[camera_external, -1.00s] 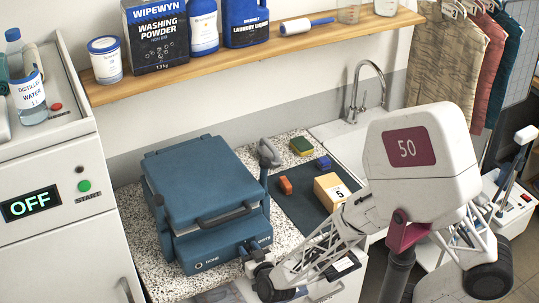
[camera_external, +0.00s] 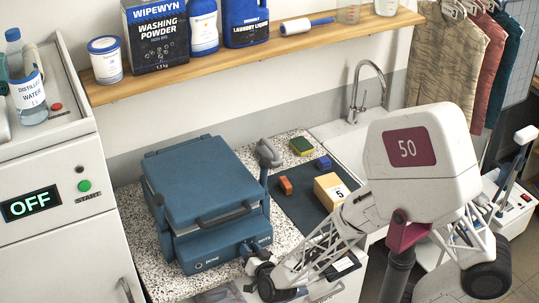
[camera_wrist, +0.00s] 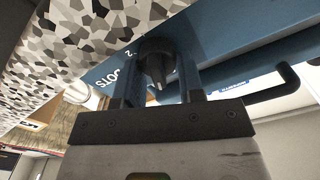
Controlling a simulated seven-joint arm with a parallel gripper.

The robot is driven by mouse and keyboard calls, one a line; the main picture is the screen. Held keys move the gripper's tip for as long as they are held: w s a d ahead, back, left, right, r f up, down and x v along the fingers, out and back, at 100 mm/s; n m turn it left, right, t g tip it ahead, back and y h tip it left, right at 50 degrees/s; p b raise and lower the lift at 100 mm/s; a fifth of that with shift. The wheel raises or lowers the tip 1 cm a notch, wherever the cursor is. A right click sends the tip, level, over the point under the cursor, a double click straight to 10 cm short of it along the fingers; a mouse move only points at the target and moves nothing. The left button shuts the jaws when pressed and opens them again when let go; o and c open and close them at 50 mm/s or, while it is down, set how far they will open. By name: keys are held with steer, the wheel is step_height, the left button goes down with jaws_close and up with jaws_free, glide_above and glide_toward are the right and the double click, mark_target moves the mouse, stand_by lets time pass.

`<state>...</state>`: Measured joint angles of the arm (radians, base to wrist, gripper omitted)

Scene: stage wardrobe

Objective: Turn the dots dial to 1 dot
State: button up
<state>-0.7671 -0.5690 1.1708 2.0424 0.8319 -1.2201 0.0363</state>
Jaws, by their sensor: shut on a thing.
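The dots dial (camera_wrist: 156,55) is a dark round knob on the front edge of the blue press (camera_external: 205,188). In the wrist view it sits between the two fingers of my gripper (camera_wrist: 158,82), which is shut on it. A pale pointer mark on the dial points down in that picture. A white "2" shows beside the dial, with the word "DOTS" partly hidden behind a finger. Other marks around the dial are hidden. In the external view my gripper (camera_external: 258,262) is at the press's front right corner, below the "DOTS" label, and largely covers the dial.
The press stands on a speckled counter (camera_external: 160,276), with a handle (camera_external: 223,215) on its front and a dark upright lever (camera_external: 267,158) at its right. A dark mat (camera_external: 300,207) holds small blocks and a box marked 5 (camera_external: 331,191). A white cabinet (camera_external: 60,240) is at left.

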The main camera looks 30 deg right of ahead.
steer(key=m, duration=0.3)
steer(key=shift+d+f+m, duration=0.1)
steer(key=shift+d+m, duration=0.05)
steer(key=shift+m, duration=0.15)
steer(key=shift+d+f+m, duration=0.1)
steer(key=shift+m, duration=1.7)
steer(key=o, duration=0.9)
steer(key=shift+s, duration=0.1)
steer(key=shift+s, duration=3.8)
